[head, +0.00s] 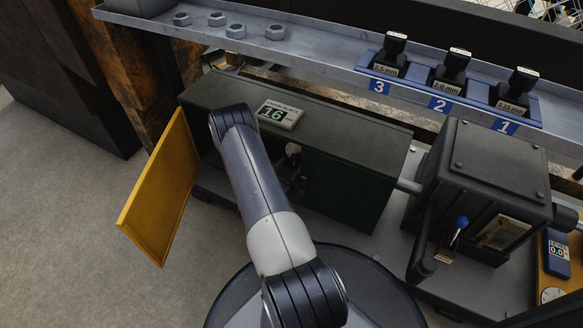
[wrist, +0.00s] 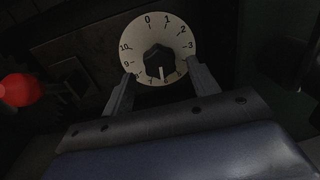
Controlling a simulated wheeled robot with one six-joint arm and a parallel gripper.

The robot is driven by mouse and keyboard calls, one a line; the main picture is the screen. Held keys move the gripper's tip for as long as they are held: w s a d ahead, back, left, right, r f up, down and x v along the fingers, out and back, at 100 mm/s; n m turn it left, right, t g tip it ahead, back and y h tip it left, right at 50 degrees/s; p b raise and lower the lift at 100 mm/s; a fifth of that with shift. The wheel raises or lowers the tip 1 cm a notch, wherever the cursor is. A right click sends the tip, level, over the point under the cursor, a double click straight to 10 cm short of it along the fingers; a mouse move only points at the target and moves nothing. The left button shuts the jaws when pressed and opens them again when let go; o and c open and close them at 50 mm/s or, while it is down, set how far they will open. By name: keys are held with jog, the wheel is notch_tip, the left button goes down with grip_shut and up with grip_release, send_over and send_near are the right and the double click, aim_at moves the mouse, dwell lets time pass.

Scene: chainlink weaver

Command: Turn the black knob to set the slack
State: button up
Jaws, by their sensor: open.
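The black knob (wrist: 157,60) sits at the centre of a round white dial (wrist: 187,56) marked from 0 to 10, in the wrist view. Its white pointer line aims downward, toward the dial's lower edge; the number there is hard to read. My gripper (wrist: 161,77) is open, with one finger at the dial's lower left and one at its lower right. The fingertips overlap the dial's edge, and the knob lies between and slightly above them. I cannot tell any contact. In the head view my arm reaches into a dark green housing (head: 345,190), which hides the gripper.
A yellow door (head: 160,190) stands open at the housing's left. A display (head: 280,114) on top reads 16. A red ball-shaped knob (wrist: 20,90) is left of the dial. A dark machine block (head: 490,175) stands right. A shelf (head: 320,52) runs behind, with numbered tools.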

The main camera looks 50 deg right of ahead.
jog(key=shift+w+d, duration=0.15)
jog(key=shift+d, duration=0.75)
jog(key=shift+c, duration=0.3)
jog(key=c, duration=0.9)
